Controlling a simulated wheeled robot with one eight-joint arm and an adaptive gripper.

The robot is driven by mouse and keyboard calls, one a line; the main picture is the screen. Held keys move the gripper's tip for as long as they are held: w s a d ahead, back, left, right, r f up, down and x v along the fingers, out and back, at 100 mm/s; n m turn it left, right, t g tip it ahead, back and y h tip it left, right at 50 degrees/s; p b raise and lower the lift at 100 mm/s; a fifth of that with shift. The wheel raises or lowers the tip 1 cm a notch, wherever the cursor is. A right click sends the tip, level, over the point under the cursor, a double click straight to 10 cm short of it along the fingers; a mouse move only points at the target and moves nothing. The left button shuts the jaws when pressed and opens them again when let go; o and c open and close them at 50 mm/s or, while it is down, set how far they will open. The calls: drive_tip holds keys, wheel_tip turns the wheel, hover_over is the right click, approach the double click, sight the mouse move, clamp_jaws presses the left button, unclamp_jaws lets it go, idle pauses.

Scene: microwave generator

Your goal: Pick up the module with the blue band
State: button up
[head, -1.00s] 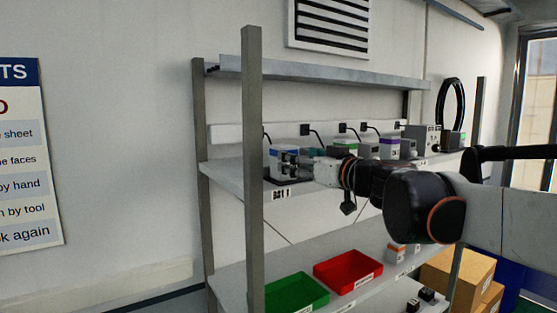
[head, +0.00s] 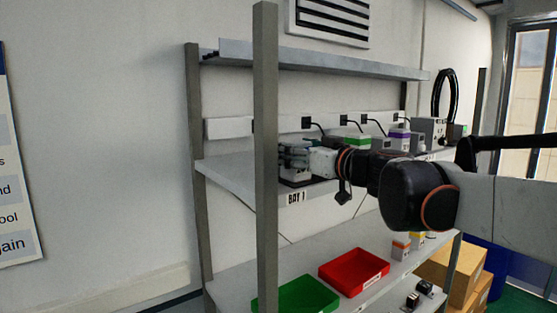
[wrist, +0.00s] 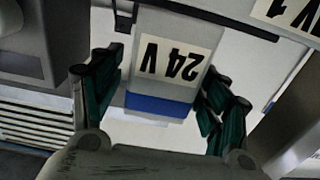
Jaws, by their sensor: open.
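The module with the blue band (wrist: 158,105) shows upside down in the wrist view: a white block labelled 24V with a blue strip. It lies between the two dark green finger pairs of my gripper (wrist: 163,85), which is open, with a visible gap on each side. In the head view my gripper (head: 293,156) is at the BAY 1 place on the middle shelf. It hides most of the module (head: 298,177) there; only a pale lower part shows, and the blue band is hidden.
A shelf post (head: 265,160) stands close left of my gripper. Green-topped (head: 357,141) and purple-topped (head: 400,136) modules stand farther right along the shelf. A green tray (head: 302,296) and a red tray (head: 354,270) lie on the lower shelf.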

drive_tip(key=shift+s+d+r, duration=0.1)
drive_tip(key=shift+s+d, duration=0.05)
drive_tip(key=shift+d, duration=0.05)
drive_tip(key=shift+c, duration=0.3)
drive_tip(key=shift+w+a, duration=0.2)
drive_tip(key=shift+a, duration=0.05)
drive_tip(key=c, duration=1.2)
drive_tip(key=shift+s+d, duration=0.1)
drive_tip(key=shift+d, duration=0.05)
drive_tip(key=shift+c, duration=0.2)
drive_tip(key=shift+r, duration=0.1)
wheel_tip(320, 180, up, 19)
drive_tip(key=b, duration=0.2)
drive_tip(key=shift+r+b, duration=0.2)
drive_tip(key=shift+b, duration=0.1)
